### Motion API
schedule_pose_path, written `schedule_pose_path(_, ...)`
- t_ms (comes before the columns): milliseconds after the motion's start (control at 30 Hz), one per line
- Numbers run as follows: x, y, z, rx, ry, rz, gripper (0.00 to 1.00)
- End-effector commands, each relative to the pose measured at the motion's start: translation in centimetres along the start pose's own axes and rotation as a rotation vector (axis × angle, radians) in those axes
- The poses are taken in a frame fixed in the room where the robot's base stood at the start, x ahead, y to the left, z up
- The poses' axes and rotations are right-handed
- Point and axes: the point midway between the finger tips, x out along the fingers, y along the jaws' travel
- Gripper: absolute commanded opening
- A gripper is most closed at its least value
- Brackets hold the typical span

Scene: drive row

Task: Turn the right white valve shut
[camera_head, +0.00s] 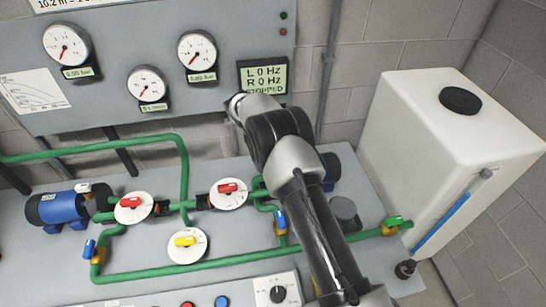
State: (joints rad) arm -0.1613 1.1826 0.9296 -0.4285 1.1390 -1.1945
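No white valve shows on the right side of the pipework in the head view; my arm covers the area in front of the right blue pump (331,166). A small white valve handle (84,188) shows at the left blue pump (57,207). My arm reaches up from the lower right across the bench, and its upper end stands in front of the panel's lower edge. My gripper cannot be made out.
Green pipes carry red handles (227,188), a yellow handle (185,241), blue handles (280,222) and a green handle (394,221). A gauge panel (110,100) stands behind. A white tank (430,150) is at right. A knob box (276,291) is in front.

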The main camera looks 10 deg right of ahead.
Motion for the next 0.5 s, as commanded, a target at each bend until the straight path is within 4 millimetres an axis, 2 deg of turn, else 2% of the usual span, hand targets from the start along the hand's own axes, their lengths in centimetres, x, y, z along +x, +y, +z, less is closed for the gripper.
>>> schedule_pose_path(300,0.05,-0.04,-0.02,0.008,0.002,-0.002,0.0)
schedule_pose_path(333,0.05,-0.04,-0.02,0.008,0.002,-0.002,0.23)
schedule_pose_path(500,0.04,-0.02,-0.01,0.006,0.001,-0.001,0.34)
